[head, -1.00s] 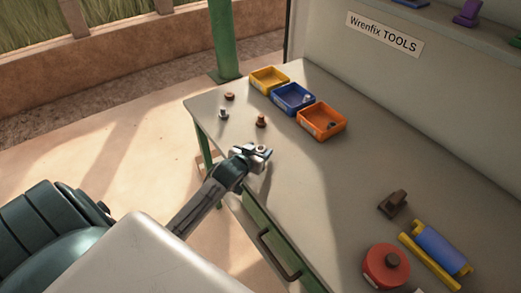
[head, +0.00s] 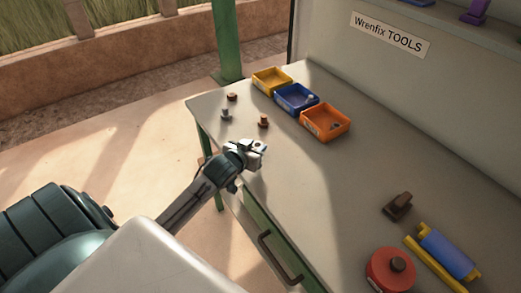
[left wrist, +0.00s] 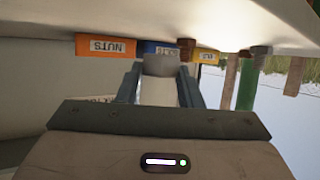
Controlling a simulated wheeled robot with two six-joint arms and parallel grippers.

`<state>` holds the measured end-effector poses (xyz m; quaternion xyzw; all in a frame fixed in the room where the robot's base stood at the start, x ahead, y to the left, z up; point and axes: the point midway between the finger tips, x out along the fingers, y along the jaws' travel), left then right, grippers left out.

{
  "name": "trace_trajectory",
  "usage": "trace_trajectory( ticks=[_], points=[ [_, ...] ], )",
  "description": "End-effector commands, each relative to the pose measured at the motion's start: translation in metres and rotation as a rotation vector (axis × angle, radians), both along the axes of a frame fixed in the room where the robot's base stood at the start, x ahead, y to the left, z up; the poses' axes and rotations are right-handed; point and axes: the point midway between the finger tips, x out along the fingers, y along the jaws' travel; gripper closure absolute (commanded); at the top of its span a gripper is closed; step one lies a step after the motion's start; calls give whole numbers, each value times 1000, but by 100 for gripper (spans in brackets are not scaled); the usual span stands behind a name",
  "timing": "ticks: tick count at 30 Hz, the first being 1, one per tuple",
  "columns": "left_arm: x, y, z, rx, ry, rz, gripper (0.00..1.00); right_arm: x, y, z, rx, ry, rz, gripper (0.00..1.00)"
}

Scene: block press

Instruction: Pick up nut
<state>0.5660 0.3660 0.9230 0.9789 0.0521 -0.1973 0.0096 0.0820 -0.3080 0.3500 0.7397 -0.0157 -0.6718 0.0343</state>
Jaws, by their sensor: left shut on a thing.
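My left gripper (head: 257,147) is over the near left edge of the grey table (head: 300,190). It is shut on a small pale grey nut (head: 260,145) with a dark hole. In the left wrist view the grey nut (left wrist: 160,65) sits between the two fingers (left wrist: 160,85). The orange bin (head: 326,122), marked NUTS in the left wrist view (left wrist: 105,46), stands beyond the gripper and holds a small piece. My right gripper is in neither view.
A blue bin (head: 296,98) and a yellow bin (head: 271,80) stand beside the orange one. Loose pieces lie near them: a brown one (head: 232,97), a grey one (head: 226,115) and a copper bolt (head: 263,121). A red round thing (head: 390,270) stands at the near right. The table's middle is clear.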

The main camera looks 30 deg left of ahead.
Motion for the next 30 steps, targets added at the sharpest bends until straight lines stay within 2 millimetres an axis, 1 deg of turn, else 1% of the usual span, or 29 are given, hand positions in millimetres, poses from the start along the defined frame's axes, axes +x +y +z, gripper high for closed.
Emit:
trace_trajectory(
  ticks=[1, 9, 12, 15, 22, 30],
  points=[
    [-13, 3, -2, 7, 1, -4, 92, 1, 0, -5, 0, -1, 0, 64],
    [-76, 15, 6, 9, 3, -5, 92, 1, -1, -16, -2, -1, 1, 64],
    [-95, 19, 9, 9, 3, -5, 92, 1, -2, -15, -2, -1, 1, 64],
    [-109, 21, 11, 6, 2, -8, 92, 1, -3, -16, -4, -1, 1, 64],
    [-128, 25, 14, 4, -1, -2, 92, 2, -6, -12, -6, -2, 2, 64],
    [-133, 26, 14, -1, -4, 1, 92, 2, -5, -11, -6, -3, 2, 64]
  ],
)
